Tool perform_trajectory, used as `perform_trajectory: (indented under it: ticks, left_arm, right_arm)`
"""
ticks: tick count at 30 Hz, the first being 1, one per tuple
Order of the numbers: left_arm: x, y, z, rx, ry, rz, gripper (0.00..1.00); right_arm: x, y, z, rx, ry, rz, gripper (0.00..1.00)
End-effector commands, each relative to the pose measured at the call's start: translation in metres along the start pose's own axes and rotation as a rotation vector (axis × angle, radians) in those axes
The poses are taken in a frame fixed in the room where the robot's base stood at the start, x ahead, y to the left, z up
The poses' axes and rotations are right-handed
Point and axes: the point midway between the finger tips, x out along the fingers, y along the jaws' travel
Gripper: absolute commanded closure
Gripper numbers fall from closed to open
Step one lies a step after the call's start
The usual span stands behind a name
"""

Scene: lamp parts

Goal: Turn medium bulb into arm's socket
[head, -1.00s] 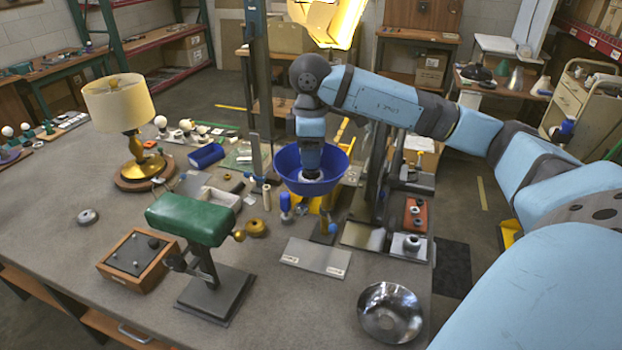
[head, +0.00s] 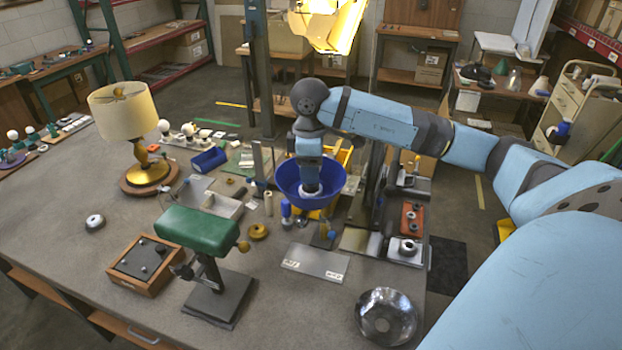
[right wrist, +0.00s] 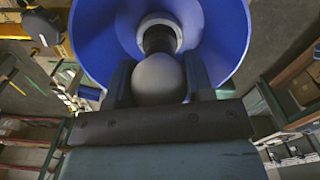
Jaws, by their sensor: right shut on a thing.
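The blue bowl-shaped shade (head: 338,184) opens upward around the arm's socket. In the right wrist view, the dark socket (right wrist: 158,40) with its pale ring sits at the centre of the blue shade (right wrist: 228,28). My right gripper (head: 309,184) points down into the shade. In the right wrist view, its two fingers (right wrist: 158,84) are shut on the round white bulb (right wrist: 160,76), whose far end lines up with the socket. I cannot tell how far the bulb's base is seated, as the globe partly hides it. My left gripper is not in view.
A green padded stand (head: 200,231), a wooden box (head: 141,264), a grey plate (head: 315,262) and a metal bowl (head: 386,316) stand on the workbench. A table lamp (head: 124,112) stands at the back left. Free bench lies at the left front.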

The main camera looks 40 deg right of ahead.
Motion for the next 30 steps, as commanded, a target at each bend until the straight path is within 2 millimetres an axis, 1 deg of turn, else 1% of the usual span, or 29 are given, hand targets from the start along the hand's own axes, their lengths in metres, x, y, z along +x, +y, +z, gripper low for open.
perform_trajectory:
  ticks: [1,4,5,8,15,22,23,24,25,30]
  left_arm:
    - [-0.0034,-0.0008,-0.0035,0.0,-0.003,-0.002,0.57]
    - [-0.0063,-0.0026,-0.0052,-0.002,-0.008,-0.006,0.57]
    - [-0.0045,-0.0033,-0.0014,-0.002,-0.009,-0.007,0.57]
    - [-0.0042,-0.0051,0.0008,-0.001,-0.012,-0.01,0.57]
    - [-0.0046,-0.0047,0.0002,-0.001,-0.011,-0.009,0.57]
    - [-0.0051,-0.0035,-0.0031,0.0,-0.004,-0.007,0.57]
    - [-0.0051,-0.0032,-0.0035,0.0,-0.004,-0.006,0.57]
    - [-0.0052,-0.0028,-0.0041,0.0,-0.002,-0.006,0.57]
    - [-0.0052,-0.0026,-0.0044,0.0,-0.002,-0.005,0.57]
    - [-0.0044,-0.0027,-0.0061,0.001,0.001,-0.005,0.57]
  right_arm:
    - [-0.0017,-0.0002,0.0004,0.004,-0.002,-0.001,0.7]
    - [-0.0019,-0.0004,0.0009,0.012,-0.001,-0.002,0.7]
    - [0.002,-0.0026,-0.0026,0.013,0.002,-0.004,0.7]
    - [0.0011,-0.0032,-0.0061,0.033,0.006,0.0,0.69]
    - [0.001,-0.0006,-0.0001,0.092,0.001,-0.001,0.7]
    - [0.0015,-0.0004,0.0011,0.095,-0.003,-0.001,0.7]
    - [0.0015,-0.0004,0.0012,0.095,-0.003,-0.001,0.5]
    - [0.0016,-0.0004,0.0012,0.095,-0.004,-0.001,0.41]
    - [0.0016,-0.0004,0.0012,0.095,-0.004,-0.001,0.34]
    - [0.001,-0.0002,0.001,0.094,-0.002,0.0,0.33]
